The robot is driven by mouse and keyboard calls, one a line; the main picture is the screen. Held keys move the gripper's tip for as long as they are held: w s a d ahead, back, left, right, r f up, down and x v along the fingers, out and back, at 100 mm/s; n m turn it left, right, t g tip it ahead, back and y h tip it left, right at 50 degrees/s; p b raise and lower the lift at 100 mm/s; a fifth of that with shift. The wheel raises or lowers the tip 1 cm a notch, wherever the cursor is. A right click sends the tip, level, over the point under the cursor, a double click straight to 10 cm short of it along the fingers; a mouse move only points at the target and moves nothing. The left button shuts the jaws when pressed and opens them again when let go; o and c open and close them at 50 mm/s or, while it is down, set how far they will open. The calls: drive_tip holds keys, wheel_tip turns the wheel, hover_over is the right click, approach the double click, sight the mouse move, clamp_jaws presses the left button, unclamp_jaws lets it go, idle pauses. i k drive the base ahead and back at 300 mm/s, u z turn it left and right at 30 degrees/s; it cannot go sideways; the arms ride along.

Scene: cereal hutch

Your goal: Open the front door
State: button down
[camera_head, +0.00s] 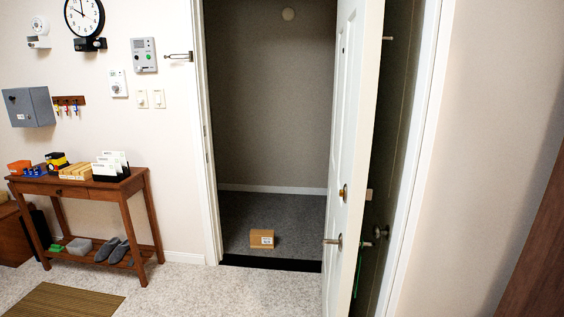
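The white front door (350,130) stands wide open, swung in toward me and hinged at the right side of the white door frame (202,130). A lever handle (333,241) and a round brass-coloured lock (342,192) show on its face near the free edge. A knob (380,232) shows to the right of the door's edge. Through the doorway I see a dim hallway with a grey floor. My gripper is not in view.
A cardboard box (262,239) sits on the hallway floor just past the dark threshold (270,263). A wooden console table (80,186) with small items stands left of the doorway. A striped mat (64,300) lies in front. The carpet before the doorway is clear.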

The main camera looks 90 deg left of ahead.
sight(360, 23)
drive_tip(key=u, duration=2.35)
drive_tip(key=i, duration=0.5)
